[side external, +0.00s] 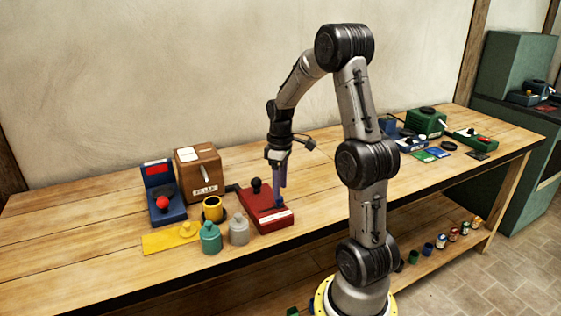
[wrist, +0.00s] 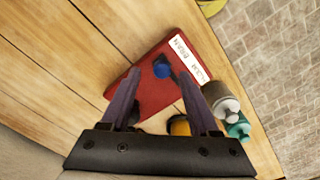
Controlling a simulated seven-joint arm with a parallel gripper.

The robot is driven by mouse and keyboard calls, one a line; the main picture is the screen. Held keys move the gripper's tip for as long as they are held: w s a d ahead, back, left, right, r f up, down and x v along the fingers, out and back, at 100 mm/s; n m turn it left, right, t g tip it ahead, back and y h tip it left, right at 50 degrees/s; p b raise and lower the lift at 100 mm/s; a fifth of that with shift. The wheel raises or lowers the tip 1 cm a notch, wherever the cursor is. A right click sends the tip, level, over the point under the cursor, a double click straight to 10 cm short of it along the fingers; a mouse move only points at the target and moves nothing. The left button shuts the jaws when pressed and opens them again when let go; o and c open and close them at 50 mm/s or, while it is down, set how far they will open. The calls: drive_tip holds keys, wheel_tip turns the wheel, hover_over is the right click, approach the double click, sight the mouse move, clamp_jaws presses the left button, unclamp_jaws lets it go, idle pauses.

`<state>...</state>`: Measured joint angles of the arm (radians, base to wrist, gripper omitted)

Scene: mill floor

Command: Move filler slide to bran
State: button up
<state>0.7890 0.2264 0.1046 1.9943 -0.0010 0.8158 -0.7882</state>
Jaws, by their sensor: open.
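A red box (side external: 262,209) stands on the bench with a dark knob (side external: 256,186) on its rear part and a white label on its front edge. In the wrist view the label (wrist: 188,58) reads BRAN at one end; the word at its other end is hard to read. My gripper (side external: 281,199) points down over the red box.
A brown box (side external: 200,165), a blue device with a red ball (side external: 162,202), a yellow cup (side external: 213,209), a teal bottle (side external: 210,238) and a grey bottle (side external: 239,229) stand left of the red box. A green box (side external: 427,121) stands far right. Bench between is largely clear.

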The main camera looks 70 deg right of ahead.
wheel_tip(320, 180, up, 11)
idle(0.3)
idle(0.4)
drive_tip(key=a+r+n+t+h, duration=0.1)
drive_tip(key=a+r+n, duration=0.15)
drive_tip(key=a, duration=0.55)
drive_tip(key=a+r+n+t, duration=0.2)
drive_tip(key=a+r, duration=0.2)
drive_tip(key=a, duration=0.5)
drive_tip(key=s+a+f+m+t+y, duration=0.1)
drive_tip(key=s+a+f+m, duration=0.3)
drive_tip(key=s+a, duration=0.4)
drive_tip(key=shift+s+a+f+t, duration=0.3)
drive_tip(key=shift+s+f+t, duration=0.25)
drive_tip(key=shift+t, duration=0.25)
drive_tip(key=shift+m, duration=0.25)
idle(1.2)
